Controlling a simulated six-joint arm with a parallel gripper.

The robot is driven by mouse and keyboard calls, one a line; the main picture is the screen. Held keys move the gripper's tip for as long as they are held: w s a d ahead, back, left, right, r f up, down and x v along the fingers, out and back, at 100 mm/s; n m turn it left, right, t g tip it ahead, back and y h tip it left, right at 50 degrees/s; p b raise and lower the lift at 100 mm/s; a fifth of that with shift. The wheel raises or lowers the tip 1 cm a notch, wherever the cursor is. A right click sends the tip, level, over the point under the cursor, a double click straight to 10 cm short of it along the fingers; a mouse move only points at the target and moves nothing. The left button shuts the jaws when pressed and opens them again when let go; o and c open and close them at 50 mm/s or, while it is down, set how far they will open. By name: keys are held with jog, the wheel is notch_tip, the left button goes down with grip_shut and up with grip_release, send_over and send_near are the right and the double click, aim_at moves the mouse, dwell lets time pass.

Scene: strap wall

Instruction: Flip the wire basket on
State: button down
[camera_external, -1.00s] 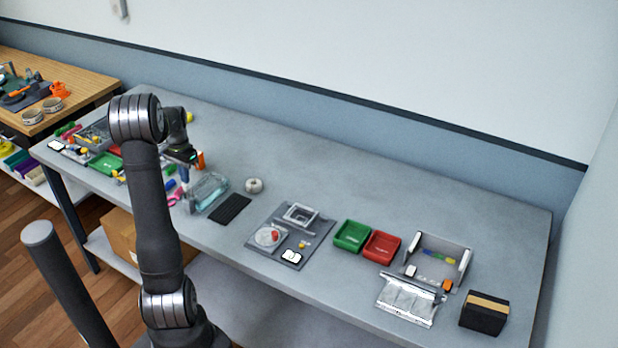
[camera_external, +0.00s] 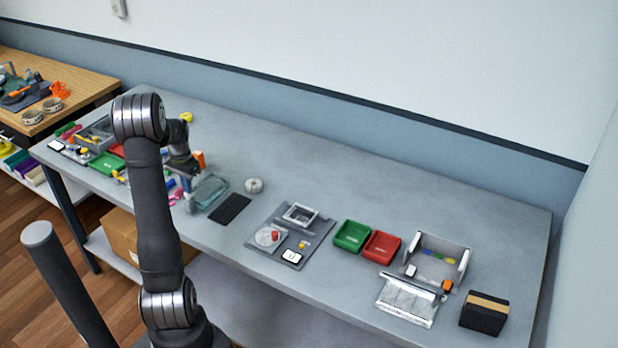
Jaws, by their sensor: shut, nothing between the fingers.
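A pale teal, see-through basket-like container (camera_external: 211,190) sits on the grey table, left of the middle; it may be the wire basket, but its mesh is too small to make out. My gripper (camera_external: 188,185) is low at the container's left side, shut and empty. I cannot tell whether it touches the container. My arm and wrist hide part of the area to the left. A small white open square frame or basket (camera_external: 300,214) stands on a grey board (camera_external: 262,239) further right.
A black mat (camera_external: 231,209) lies in front of the container, and a white round object (camera_external: 254,185) behind it to the right. Green (camera_external: 352,236) and red (camera_external: 382,247) trays stand further right. Several small items crowd the table's left end.

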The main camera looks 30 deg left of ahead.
jog(key=shift+s+d+f, duration=0.1)
jog(key=shift+f, duration=0.15)
notch_tip(320, 180, up, 14)
jog(key=shift+r, duration=0.25)
jog(key=shift+f, duration=0.15)
notch_tip(320, 180, down, 13)
jog(key=shift+f, duration=0.2)
dwell(0.5)
jog(key=c, duration=2.1)
grip_release()
